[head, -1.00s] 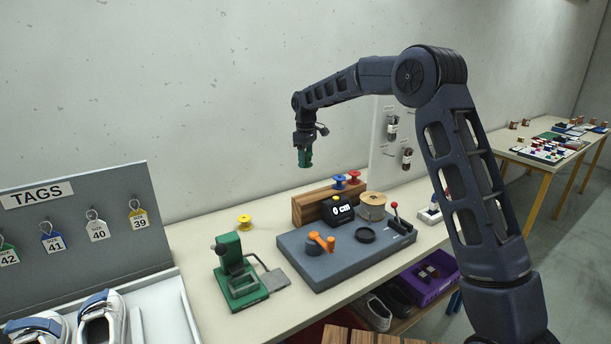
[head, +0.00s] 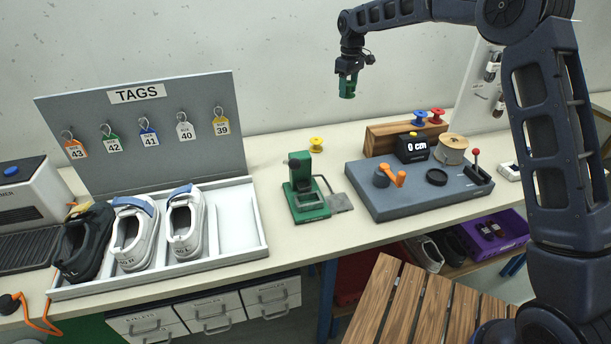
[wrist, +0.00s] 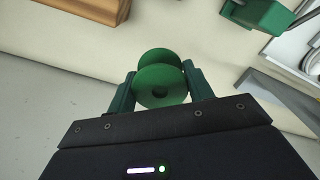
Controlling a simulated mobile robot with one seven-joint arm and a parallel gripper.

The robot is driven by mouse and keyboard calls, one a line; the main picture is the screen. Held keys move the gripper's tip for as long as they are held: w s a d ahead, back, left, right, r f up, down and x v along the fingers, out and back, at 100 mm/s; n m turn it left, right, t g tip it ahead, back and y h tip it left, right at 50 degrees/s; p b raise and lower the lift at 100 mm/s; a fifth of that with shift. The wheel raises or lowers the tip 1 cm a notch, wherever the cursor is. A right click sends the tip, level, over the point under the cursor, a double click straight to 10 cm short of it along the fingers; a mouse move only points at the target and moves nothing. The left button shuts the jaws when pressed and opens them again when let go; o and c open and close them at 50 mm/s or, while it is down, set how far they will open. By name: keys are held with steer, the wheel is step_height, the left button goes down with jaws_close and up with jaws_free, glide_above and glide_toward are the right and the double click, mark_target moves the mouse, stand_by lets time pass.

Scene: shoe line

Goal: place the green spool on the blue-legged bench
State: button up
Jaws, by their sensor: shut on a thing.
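My gripper (head: 348,72) is shut on the green spool (head: 347,89), held in the air above the back of the bench. In the wrist view the spool (wrist: 160,84) sits upright-looking between the two green fingers, its round flange and centre hole showing. The blue-legged bench (head: 290,238) is the long cream-topped one along the wall; a blue leg (head: 327,300) shows under its front edge. The spool is clear of the bench top.
A green press (head: 305,190), a grey fixture board (head: 400,200) and a wooden block (head: 385,138) with blue and red spools crowd the middle. The shoe tray (head: 255,220) and tag board (head: 100,165) fill the left. Bare top lies around the press.

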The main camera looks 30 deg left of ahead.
steer(key=s+a+f, duration=0.7)
steer(key=s+a, duration=0.5)
steer(key=s, duration=0.1)
steer(key=f, duration=2)
steer(key=shift+s, duration=0.25)
steer(key=shift+f, duration=0.1)
steer(key=o, duration=1)
steer(key=shift+c, duration=0.2)
step_height(320, 180, up, 12)
